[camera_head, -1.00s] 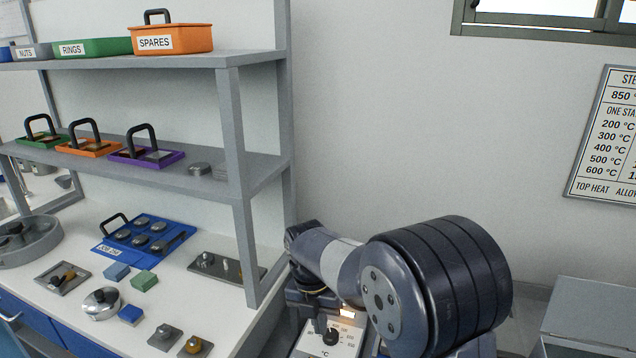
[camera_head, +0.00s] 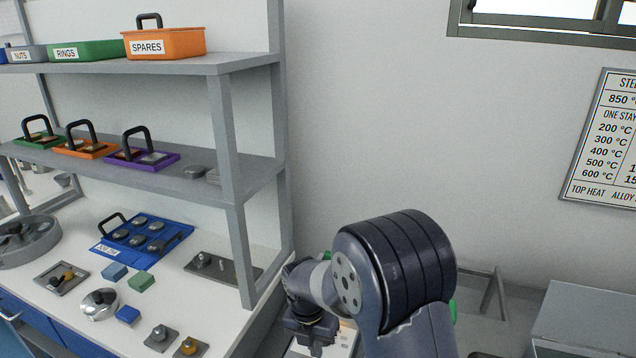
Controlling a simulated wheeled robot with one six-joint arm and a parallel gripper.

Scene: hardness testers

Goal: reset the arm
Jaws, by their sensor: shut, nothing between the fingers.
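My arm stands at the lower right of the head view, its large dark joint in front of the plain wall. My gripper (camera_head: 316,343) hangs at the end of the arm, pointing down, beside the right end of the white bench (camera_head: 215,312). Its fingers are shut and nothing shows between them. A pale control panel (camera_head: 346,338) lies behind and below it, mostly hidden by the arm.
A grey shelf rack (camera_head: 232,150) with labelled bins and handled trays stands left of the arm. The bench holds a blue tray (camera_head: 178,228), blocks and metal parts. A grey cabinet (camera_head: 590,310) stands at right, below a temperature chart (camera_head: 603,140). The wall area between is clear.

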